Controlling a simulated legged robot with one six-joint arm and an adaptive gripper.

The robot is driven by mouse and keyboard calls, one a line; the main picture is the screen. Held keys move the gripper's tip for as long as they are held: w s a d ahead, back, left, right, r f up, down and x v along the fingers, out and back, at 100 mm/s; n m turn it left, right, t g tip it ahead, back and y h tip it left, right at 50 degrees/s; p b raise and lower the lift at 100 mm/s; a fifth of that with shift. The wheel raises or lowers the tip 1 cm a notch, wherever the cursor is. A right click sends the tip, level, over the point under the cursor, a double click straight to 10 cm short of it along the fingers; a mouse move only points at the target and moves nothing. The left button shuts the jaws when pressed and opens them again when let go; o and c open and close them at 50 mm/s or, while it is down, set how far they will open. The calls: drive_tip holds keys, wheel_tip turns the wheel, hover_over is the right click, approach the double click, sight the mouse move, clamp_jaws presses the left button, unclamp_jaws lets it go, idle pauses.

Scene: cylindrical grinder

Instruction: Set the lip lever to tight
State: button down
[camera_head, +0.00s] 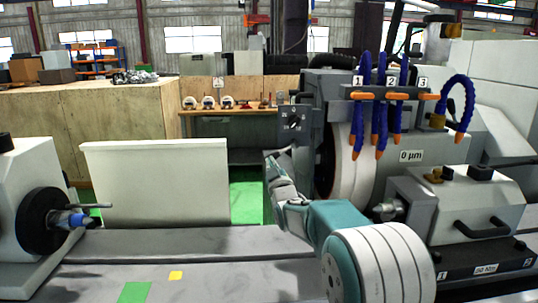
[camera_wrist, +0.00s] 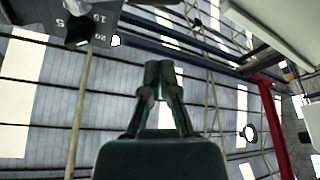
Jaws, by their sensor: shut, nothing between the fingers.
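I cannot make out a lever marked as the lip lever or a "tight" mark in either view. A small grey lever (camera_head: 92,206) sticks out at the blue-tipped spindle on the left. My gripper (camera_head: 272,160) points up, left of the grinding wheel and below a dark dial panel in the head view. In the wrist view my gripper (camera_wrist: 160,70) is shut, its fingertips together and empty. The dial panel (camera_head: 291,124) has a black knob; in the wrist view its corner (camera_wrist: 98,22) shows numbers 5, 15 and 20, apart from my fingers.
Blue hoses (camera_head: 381,110) with orange nozzles, numbered 1 to 3, hang before the grinding wheel (camera_head: 345,172). A grey-white block with a black handle (camera_head: 482,228) stands at the right. A white panel (camera_head: 155,182) stands behind the grey machine bed (camera_head: 215,243). The bed's middle is largely free.

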sight(280, 152)
drive_tip(key=shift+w, duration=0.15)
drive_tip(key=shift+w+d+f, duration=0.1)
drive_tip(key=shift+w, duration=3.8)
drive_tip(key=shift+f, duration=0.15)
